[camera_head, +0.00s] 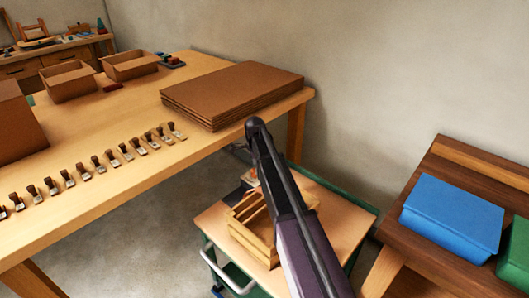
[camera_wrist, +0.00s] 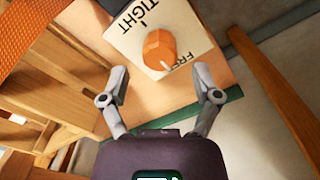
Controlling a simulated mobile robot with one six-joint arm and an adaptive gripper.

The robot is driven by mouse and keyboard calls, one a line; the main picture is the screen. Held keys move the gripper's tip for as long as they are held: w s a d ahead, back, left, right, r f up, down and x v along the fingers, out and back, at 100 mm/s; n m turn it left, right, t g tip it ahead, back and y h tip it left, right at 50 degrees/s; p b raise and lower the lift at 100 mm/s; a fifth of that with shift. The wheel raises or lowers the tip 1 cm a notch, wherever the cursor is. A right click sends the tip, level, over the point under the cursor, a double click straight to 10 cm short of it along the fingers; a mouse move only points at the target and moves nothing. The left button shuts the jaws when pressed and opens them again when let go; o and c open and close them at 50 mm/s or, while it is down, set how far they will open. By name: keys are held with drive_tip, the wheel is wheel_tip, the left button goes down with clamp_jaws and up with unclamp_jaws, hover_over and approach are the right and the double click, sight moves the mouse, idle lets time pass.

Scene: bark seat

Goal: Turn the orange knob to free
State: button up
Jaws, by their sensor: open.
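The orange knob (camera_wrist: 160,49) sits on a white plate (camera_wrist: 120,38) in the wrist view. The plate reads TIGHT on its upper side and FREE at its lower right. A white mark on the knob points down and slightly right, close to the start of FREE; I cannot tell whether it lines up exactly. My gripper (camera_wrist: 162,76) is open, its two fingers apart on the left and right, just below the knob in the picture. No contact with the knob shows. In the head view my arm covers most of this spot, and the knob cannot be made out clearly.
A slatted wooden crate (camera_head: 250,247) stands on the cart (camera_head: 343,222), close to the gripper's left in the wrist view (camera_wrist: 50,85). A workbench (camera_head: 205,150) with brown boards (camera_head: 235,90) lies behind. A blue-lidded box (camera_head: 452,215) rests on a bench at right.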

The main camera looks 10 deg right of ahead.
drive_tip(key=shift+r+p, duration=5.5)
drive_tip(key=shift+r, duration=0.35)
drive_tip(key=s+r+n+p, duration=0.2)
drive_tip(key=s+n, duration=0.3)
drive_tip(key=s, duration=0.3)
drive_tip(key=s+r+n+p, duration=0.3)
drive_tip(key=s+n, duration=0.2)
drive_tip(key=s, duration=0.3)
drive_tip(key=shift+s, duration=0.15)
drive_tip(key=shift+a+r, duration=0.1)
drive_tip(key=s+r+n+p, duration=0.3)
drive_tip(key=s+n, duration=0.5)
drive_tip(key=s, duration=0.5)
drive_tip(key=shift+s, duration=0.4)
drive_tip(key=shift+a, duration=0.1)
